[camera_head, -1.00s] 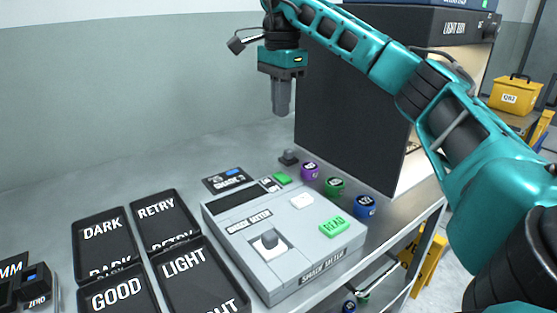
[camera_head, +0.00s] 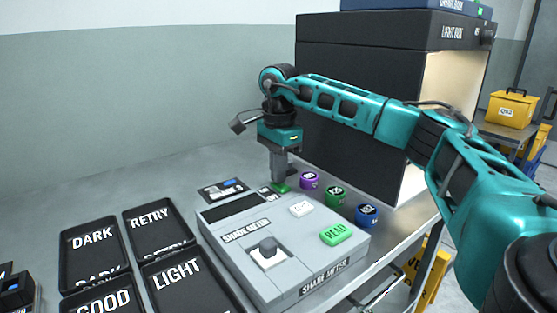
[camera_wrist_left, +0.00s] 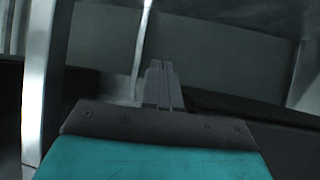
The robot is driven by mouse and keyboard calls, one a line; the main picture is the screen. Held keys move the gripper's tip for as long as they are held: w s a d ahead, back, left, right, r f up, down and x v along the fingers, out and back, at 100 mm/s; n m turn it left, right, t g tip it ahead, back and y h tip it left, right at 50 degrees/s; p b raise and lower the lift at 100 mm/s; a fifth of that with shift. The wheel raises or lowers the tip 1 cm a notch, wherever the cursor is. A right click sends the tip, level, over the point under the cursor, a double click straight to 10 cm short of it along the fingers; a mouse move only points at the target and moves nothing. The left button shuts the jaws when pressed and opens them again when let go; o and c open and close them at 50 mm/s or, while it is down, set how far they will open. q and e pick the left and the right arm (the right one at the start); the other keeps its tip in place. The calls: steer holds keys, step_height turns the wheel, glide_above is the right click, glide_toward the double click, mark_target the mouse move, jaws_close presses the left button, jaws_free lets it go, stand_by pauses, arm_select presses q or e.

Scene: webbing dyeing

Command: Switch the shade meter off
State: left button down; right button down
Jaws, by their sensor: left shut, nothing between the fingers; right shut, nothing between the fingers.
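My left gripper (camera_wrist_left: 165,86) is shut and empty in the left wrist view, away from the meter. It is not in the head view.
Purple (camera_head: 309,181), green (camera_head: 335,196) and blue (camera_head: 367,215) round pieces stand right of the meter. Black trays marked DARK (camera_head: 92,252), RETRY (camera_head: 157,226), GOOD and LIGHT (camera_head: 185,283) lie left. A large light box (camera_head: 345,110) stands behind. The table's back left is clear.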

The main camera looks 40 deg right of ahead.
stand_by(0.3)
steer(key=shift+f, duration=0.25)
steer(key=shift+s+p, duration=0.1)
steer(key=shift+p, duration=0.2)
steer(key=shift+s+r, duration=0.2)
steer(key=shift+s, duration=0.45)
